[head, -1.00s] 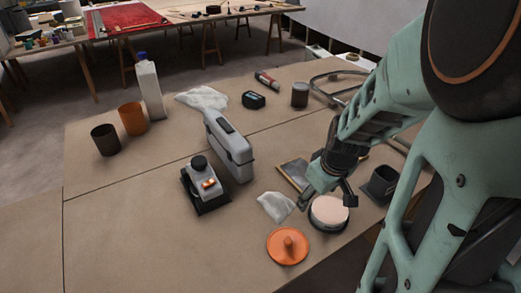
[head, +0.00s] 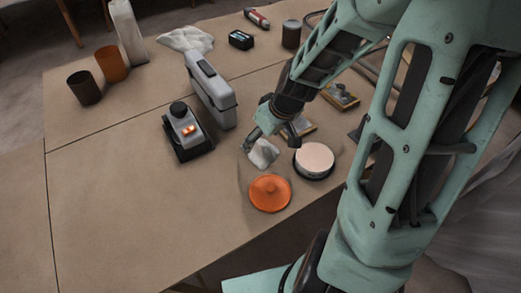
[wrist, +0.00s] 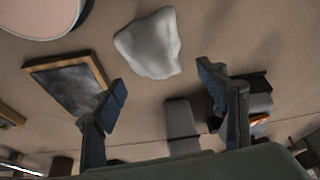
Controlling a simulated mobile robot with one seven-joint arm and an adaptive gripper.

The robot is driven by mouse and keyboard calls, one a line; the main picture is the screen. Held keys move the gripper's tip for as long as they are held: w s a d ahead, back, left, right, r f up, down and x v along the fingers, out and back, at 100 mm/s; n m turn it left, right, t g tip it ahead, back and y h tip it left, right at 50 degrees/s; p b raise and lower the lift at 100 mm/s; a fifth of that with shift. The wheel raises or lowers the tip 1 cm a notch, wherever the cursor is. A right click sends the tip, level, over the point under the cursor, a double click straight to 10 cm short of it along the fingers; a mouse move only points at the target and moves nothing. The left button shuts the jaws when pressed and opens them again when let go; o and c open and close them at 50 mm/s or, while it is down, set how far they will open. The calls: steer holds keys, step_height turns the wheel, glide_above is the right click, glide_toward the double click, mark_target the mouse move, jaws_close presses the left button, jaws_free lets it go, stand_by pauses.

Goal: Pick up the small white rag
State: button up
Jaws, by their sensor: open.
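The small white rag (head: 264,153) lies crumpled on the brown table in the head view, just behind the orange lid (head: 270,193). In the wrist view the rag (wrist: 148,43) is fully visible, near the top middle, beyond my fingertips. My gripper (head: 272,140) is over the back edge of the rag in the head view and covers part of it. In the wrist view my gripper (wrist: 163,82) has its two fingers wide apart, with nothing between them. I cannot tell the exact height above the table.
A round tin with a pale pink top (head: 314,160) stands close right of the rag. A black sander-like tool (head: 187,133) and a grey case (head: 210,90) stand to the left. A larger white cloth (head: 186,39) lies at the back. The table's front left is clear.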

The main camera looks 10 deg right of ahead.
mark_target(261, 143)
steer(key=shift+d+b+x, duration=0.2)
steer(key=shift+b+x, duration=0.1)
steer(key=shift+x, duration=1.1)
steer(key=shift+d+b+x, duration=0.2)
steer(key=shift+b+x, duration=0.05)
steer(key=shift+x, duration=1.15)
steer(key=shift+f, duration=0.1)
steer(key=c, duration=1.2)
